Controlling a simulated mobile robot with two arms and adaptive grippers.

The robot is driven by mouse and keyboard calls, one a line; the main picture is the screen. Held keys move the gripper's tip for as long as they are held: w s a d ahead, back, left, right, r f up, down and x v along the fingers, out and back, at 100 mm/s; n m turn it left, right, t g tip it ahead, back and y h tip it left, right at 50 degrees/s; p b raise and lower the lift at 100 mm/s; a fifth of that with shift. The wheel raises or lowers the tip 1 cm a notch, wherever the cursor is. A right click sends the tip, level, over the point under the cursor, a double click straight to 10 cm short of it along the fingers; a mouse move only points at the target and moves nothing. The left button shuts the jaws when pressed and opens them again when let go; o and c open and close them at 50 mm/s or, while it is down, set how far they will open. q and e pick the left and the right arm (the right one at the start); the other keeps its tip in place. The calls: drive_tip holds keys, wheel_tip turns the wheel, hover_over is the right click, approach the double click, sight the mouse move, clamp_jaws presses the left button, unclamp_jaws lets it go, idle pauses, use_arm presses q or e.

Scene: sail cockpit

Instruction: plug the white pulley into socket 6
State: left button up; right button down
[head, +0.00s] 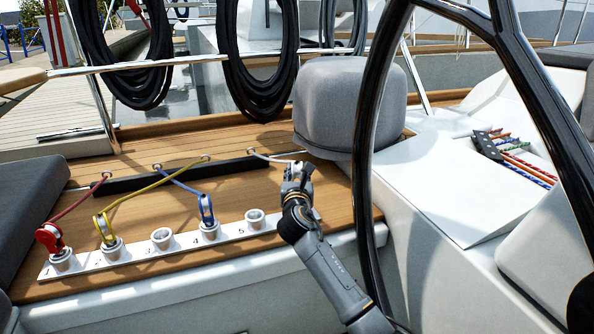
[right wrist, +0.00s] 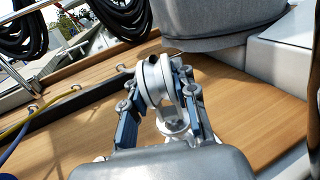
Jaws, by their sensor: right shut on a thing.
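My right gripper (head: 297,172) is shut on the white pulley (right wrist: 155,80), which shows pale between the two fingers in the right wrist view. A white rope (head: 275,158) runs from the pulley to an eye on the deck. The gripper is over the right end of the white socket strip (head: 137,258). Socket 6 is hidden behind my right gripper and arm in the head view. A metal cylindrical part (right wrist: 173,128) shows under the pulley in the right wrist view; I cannot tell whether it is the pulley's stem or the socket. My left gripper is out of view.
A red pulley (head: 50,238) is in socket 1, a yellow one (head: 105,228) in socket 2, a blue one (head: 206,208) in socket 4. Socket 3 (head: 162,238) and socket 5 (head: 255,218) are empty.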

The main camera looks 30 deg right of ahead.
drive_tip(key=shift+r, duration=0.1)
idle(0.7)
drive_tip(key=shift+p, duration=0.35)
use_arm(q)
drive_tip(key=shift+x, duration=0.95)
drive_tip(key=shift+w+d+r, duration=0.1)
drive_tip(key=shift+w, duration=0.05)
use_arm(e)
drive_tip(key=shift+f, duration=0.35)
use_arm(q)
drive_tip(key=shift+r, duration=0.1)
use_arm(e)
drive_tip(key=shift+f, duration=0.1)
drive_tip(key=shift+f, duration=0.15)
drive_tip(key=shift+f+b, duration=0.15)
drive_tip(key=shift+b, duration=0.15)
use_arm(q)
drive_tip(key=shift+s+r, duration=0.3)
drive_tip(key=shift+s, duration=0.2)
use_arm(e)
drive_tip(key=shift+f, duration=0.45)
